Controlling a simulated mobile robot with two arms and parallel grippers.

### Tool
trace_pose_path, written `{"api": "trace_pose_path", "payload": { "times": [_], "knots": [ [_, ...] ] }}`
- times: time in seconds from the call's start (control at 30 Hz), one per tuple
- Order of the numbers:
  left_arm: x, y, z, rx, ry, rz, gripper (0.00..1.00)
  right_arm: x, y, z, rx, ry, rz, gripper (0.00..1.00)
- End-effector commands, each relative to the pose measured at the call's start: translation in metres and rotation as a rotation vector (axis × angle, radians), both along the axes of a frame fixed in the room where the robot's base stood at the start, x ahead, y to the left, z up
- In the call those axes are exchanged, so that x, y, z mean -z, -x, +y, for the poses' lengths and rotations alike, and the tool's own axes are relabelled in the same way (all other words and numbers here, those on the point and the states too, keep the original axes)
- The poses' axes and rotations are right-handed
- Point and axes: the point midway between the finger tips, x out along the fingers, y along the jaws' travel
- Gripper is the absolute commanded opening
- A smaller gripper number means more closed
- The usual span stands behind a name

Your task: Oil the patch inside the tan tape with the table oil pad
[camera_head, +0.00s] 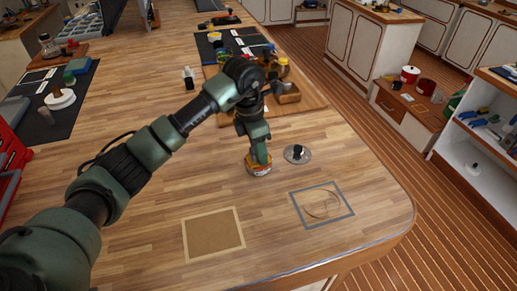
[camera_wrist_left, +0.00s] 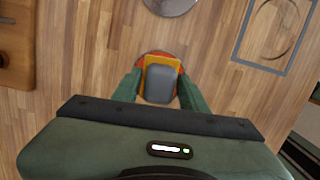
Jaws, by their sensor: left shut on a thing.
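The tan tape (camera_head: 186,243) frames a brown square patch (camera_head: 213,234) on the wooden worktop, near the front edge in the head view. My left gripper (camera_head: 259,161) is behind and to the right of this patch. It is shut on the oil pad (camera_head: 259,171), which has an orange and yellow body and a grey top (camera_wrist_left: 163,84) in the left wrist view. My left gripper (camera_wrist_left: 160,92) has a finger on each side of the pad. I cannot tell whether the pad touches the worktop. My right gripper is not in view.
A grey tape square (camera_head: 346,211) with a ring mark inside lies right of the tan one. A round metal lid with a black knob (camera_head: 297,154) sits just right of the pad. Behind is a wooden board (camera_head: 312,101) with jars. The worktop between pad and tan tape is clear.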

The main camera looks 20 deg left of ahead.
Motion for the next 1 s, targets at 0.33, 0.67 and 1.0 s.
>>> {"api": "trace_pose_path", "payload": {
  "times": [0.33, 0.67, 1.0],
  "knots": [
    [-0.029, 0.0, 0.0, -0.001, 0.0, -0.001, 0.1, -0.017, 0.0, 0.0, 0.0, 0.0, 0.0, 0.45],
    [-0.056, -0.001, 0.001, 0.0, 0.0, -0.002, 0.1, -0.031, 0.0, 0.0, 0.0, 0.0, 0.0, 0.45],
    [-0.069, -0.001, 0.001, -0.001, 0.0, -0.003, 0.1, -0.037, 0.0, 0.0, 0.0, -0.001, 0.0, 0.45]
  ]
}}
